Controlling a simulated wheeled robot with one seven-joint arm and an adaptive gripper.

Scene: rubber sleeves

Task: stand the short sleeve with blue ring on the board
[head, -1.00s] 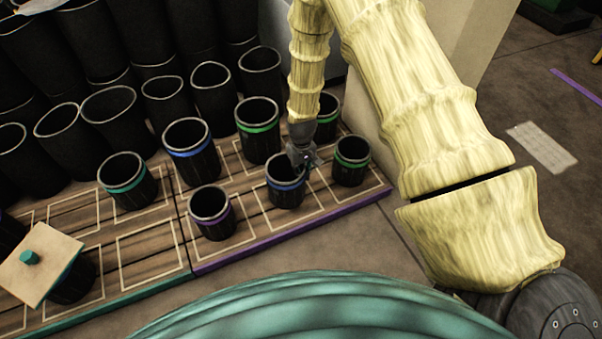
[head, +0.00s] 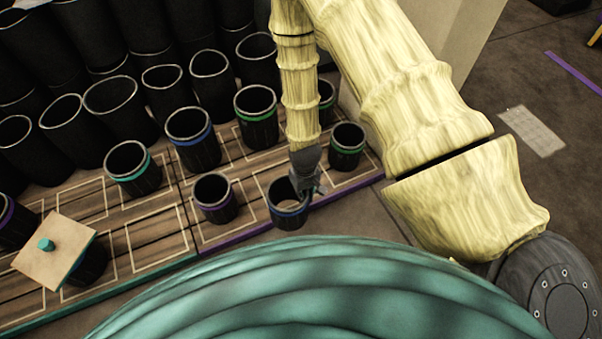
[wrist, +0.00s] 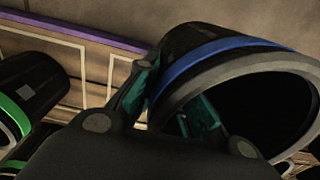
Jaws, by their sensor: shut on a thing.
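The short black sleeve with the blue ring (head: 289,221) is in my gripper (head: 306,190) at the front purple edge of the board (head: 236,241). My gripper is shut on its wall at the rim. In the wrist view the sleeve (wrist: 195,45) fills the upper right, its grey rim and dark opening towards the camera. There one finger of my gripper (wrist: 170,102) is outside the wall and one is inside. In the head view the sleeve looks about upright and overlaps the purple edge. A gap beneath it is hard to judge.
A purple-ringed sleeve (head: 215,206) stands left of it and a short green-ringed one (head: 346,153) right. Behind stand a taller blue-ringed sleeve (head: 196,150) and a green-ringed one (head: 257,131). A teal-edged board (head: 140,272) adjoins, with empty outlined places.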

